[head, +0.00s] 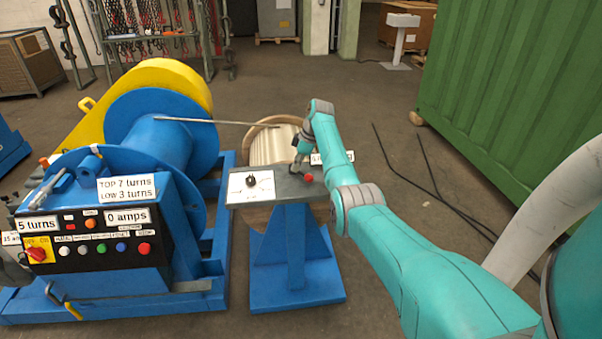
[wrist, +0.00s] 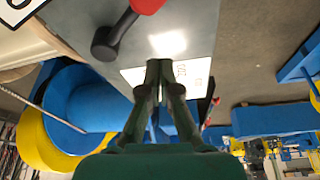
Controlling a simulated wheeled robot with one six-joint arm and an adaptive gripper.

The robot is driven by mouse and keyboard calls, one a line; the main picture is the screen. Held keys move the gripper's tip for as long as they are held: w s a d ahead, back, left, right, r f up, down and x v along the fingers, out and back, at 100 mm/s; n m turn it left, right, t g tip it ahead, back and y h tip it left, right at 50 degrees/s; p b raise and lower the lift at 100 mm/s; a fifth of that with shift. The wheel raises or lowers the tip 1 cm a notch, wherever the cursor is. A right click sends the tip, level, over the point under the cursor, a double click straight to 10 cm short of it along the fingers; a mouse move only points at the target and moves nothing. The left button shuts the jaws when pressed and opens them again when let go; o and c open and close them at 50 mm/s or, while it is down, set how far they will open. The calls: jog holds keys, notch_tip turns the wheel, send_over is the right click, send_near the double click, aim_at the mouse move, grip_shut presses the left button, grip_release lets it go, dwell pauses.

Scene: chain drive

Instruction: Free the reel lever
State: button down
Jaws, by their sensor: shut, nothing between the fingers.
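A lever with a red knob (head: 308,178) sits on the grey top of the blue pedestal (head: 296,245); I take it as the reel lever. In the wrist view its dark arm (wrist: 118,35) runs from a round hub to the red knob at the top edge. My gripper (head: 297,162) is over the back of the pedestal top, just behind the knob. In the wrist view my gripper (wrist: 159,66) is shut and empty, its tips in front of a white label plate (wrist: 198,75) and apart from the lever. The wooden reel (head: 272,146) stands behind the pedestal.
A blue winch (head: 160,135) with a yellow guard and control panel (head: 90,240) stands left; its display reads 5 turns and 0 amps. A rod or line (head: 215,122) stretches from the winch drum to the reel. A green container (head: 520,85) stands right. Cables lie on the floor.

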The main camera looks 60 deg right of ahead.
jog(key=v, duration=0.6)
jog(key=shift+r, duration=0.35)
jog(key=shift+w+d, duration=0.1)
jog(key=shift+d, duration=0.05)
